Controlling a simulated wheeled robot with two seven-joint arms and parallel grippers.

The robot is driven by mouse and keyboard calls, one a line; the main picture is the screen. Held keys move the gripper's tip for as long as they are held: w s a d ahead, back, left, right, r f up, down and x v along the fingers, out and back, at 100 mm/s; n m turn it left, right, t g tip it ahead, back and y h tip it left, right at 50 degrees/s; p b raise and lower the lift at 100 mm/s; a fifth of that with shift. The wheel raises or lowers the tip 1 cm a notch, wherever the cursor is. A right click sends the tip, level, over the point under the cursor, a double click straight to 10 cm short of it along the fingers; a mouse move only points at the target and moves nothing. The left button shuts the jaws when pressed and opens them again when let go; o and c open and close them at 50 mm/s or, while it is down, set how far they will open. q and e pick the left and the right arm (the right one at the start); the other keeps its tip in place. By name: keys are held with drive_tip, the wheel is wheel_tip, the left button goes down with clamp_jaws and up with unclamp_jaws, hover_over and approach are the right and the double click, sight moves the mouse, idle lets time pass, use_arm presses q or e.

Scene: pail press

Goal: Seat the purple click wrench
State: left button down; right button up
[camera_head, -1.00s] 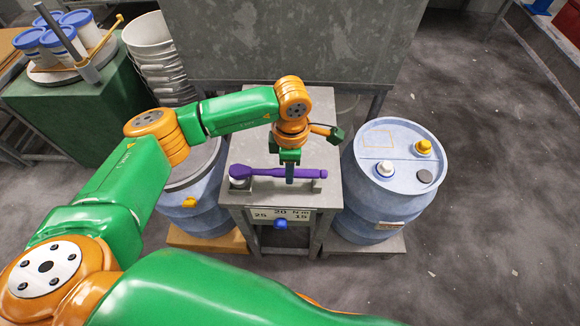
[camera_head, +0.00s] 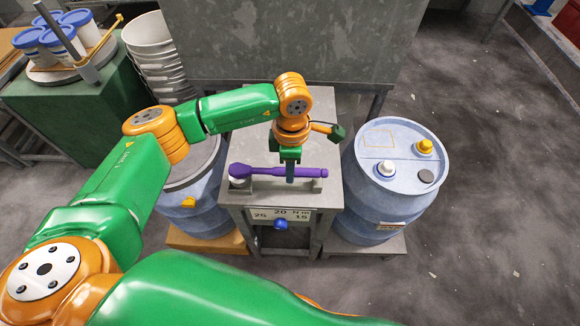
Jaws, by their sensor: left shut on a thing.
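The purple click wrench (camera_head: 262,171) lies level across the top of a small grey metal stand (camera_head: 325,135), between two blue drums. Its round head is at the left, over a pale round piece (camera_head: 238,182). Its handle runs right to a small raised bracket (camera_head: 317,184). My left gripper (camera_head: 290,176) points down over the handle and is shut on it. The fingers hide part of the handle, and I cannot tell whether the wrench rests fully on its supports. My right gripper is not in view.
A scale plate (camera_head: 281,213) with numbers and a blue knob (camera_head: 281,224) are on the stand's front. A blue drum with caps (camera_head: 400,190) stands right, another blue drum (camera_head: 205,205) left. Stacked white pails (camera_head: 158,55) are behind. The floor at right is clear.

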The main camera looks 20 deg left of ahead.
use_arm(q)
drive_tip(key=shift+d+b, duration=0.1)
drive_tip(key=shift+b, duration=0.2)
idle(0.6)
drive_tip(key=shift+f, duration=0.15)
drive_tip(key=shift+f+b, duration=0.25)
drive_tip(key=shift+b, duration=0.1)
drive_tip(key=shift+r, duration=0.4)
idle(0.4)
idle(0.4)
